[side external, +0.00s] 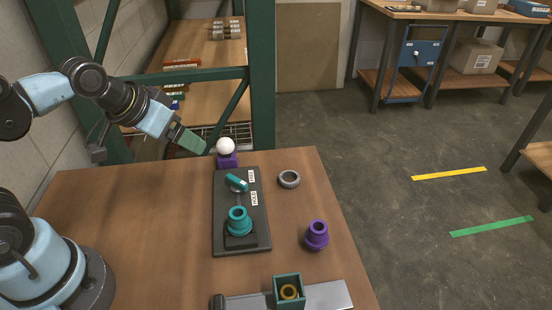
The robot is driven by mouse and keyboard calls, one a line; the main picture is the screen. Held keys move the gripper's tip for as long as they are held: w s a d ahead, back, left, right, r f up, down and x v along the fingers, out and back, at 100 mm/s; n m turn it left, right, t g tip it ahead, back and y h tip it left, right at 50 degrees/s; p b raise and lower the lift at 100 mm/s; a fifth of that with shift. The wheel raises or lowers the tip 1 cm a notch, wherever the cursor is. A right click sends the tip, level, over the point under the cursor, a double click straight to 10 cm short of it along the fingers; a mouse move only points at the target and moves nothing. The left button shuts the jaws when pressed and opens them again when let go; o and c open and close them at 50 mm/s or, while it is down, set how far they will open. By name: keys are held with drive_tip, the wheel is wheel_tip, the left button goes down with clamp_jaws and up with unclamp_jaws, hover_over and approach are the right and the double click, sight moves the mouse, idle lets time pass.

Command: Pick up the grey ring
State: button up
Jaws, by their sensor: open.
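The grey ring (289,179) lies flat on the wooden table, right of the dark board, with bare table around it. My gripper (200,147) is up at the far left of the board, near the white ball, and apart from the ring. The jaws are open and seem to hold nothing, though the gap between the fingers is hard to see from this side. Nothing hides the ring.
The dark board (228,190) carries a teal socket part (239,221) and a teal piece (236,182). A white ball (225,146) sits on a purple block (228,160). A purple part (317,236) stands right. A green box (288,292) is at the front.

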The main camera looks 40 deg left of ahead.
drive_tip(key=w+d+r+n+g, duration=0.3)
drive_tip(key=w+d+n, duration=0.25)
drive_tip(key=w, duration=0.35)
drive_tip(key=n+g, duration=0.4)
drive_tip(key=n, duration=0.4)
hover_over(289, 182)
wheel_tip(289, 182, down, 5)
wheel_tip(289, 182, down, 12)
drive_tip(key=c, duration=1.1)
drive_tip(key=shift+r, duration=0.1)
